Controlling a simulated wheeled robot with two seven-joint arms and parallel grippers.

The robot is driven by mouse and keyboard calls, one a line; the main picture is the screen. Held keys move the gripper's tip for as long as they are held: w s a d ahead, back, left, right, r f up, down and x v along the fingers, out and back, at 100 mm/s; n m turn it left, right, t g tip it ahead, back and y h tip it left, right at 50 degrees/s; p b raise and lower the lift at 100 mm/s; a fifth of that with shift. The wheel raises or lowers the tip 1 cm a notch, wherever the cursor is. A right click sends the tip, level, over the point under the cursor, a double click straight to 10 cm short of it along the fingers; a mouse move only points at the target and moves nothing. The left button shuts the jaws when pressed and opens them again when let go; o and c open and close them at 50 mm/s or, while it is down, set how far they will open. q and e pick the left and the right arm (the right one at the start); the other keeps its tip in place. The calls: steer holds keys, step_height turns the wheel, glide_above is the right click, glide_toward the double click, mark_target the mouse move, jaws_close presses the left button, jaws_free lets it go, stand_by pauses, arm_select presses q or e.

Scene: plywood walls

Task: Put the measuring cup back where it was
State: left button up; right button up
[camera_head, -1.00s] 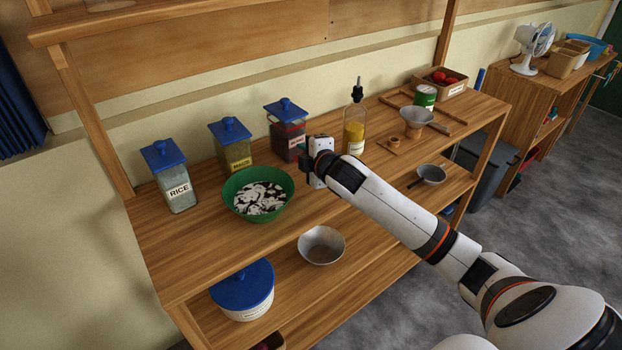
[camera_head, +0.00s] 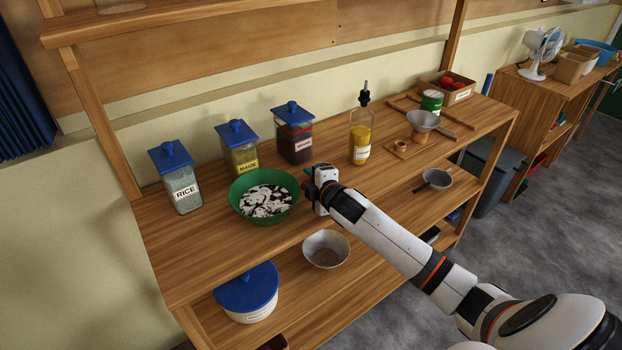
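A small metal cup with a dark handle (camera_head: 437,179), which looks like the measuring cup, sits on the lower shelf at the right. My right gripper (camera_head: 309,187) is over the front of the upper shelf, just right of the green bowl (camera_head: 238,207). Its fingers point away from me and are mostly hidden by its white body. I cannot tell whether they are open or hold anything. My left gripper is out of view.
Rice (camera_head: 178,188), maize (camera_head: 240,158) and dark-filled (camera_head: 295,143) jars with blue lids stand behind. Below are a metal bowl (camera_head: 326,250) and a blue-lidded tub (camera_head: 246,289).

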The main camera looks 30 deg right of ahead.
steer(key=shift+o, duration=0.9)
steer(key=shift+r, duration=0.2)
steer(key=v, duration=1.2)
steer(key=shift+b, duration=0.35)
